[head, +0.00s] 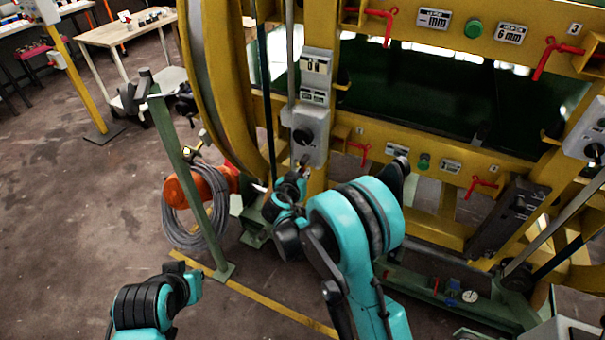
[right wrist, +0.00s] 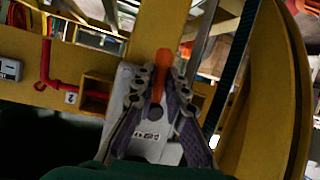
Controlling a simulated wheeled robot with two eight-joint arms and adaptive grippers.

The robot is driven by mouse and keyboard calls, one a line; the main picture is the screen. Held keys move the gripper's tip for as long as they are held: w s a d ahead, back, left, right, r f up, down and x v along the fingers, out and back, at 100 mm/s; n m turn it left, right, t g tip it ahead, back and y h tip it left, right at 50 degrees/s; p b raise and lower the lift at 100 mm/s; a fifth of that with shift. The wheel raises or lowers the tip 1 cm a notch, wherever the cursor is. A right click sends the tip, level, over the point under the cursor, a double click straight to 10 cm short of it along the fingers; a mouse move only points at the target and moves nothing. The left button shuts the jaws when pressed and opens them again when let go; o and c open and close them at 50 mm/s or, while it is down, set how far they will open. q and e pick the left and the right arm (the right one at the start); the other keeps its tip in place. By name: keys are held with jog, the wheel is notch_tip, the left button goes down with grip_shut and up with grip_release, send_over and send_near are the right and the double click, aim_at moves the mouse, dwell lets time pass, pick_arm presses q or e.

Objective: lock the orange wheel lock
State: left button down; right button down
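The orange wheel lock (right wrist: 159,77) shows as an orange lever in front of a pale grey plate (right wrist: 150,145) with small markings in the right wrist view. My right gripper (right wrist: 160,82) has its two fingers drawn in from either side, with the lever between their tips; it looks shut on it. In the head view my right gripper (head: 301,168) is small and dark, just below the grey switch box on the yellow frame, and the lever cannot be made out there. My left arm shows at the lower left of the head view, but its gripper is out of view.
The yellow ring frame (head: 222,85) stands close in front. A grey switch box (head: 312,135) with a black knob sits above my right gripper. A green post (head: 190,175) with coiled grey cable (head: 182,232) stands left of it.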

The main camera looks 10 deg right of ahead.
jog(key=shift+w+a+m+y, duration=0.1)
jog(key=shift+a+m+y, duration=0.05)
jog(key=shift+m+y, duration=0.2)
jog(key=c, duration=1.6)
grip_release()
jog(key=shift+o, duration=0.2)
jog(key=v, duration=1.2)
jog(key=shift+f, duration=0.25)
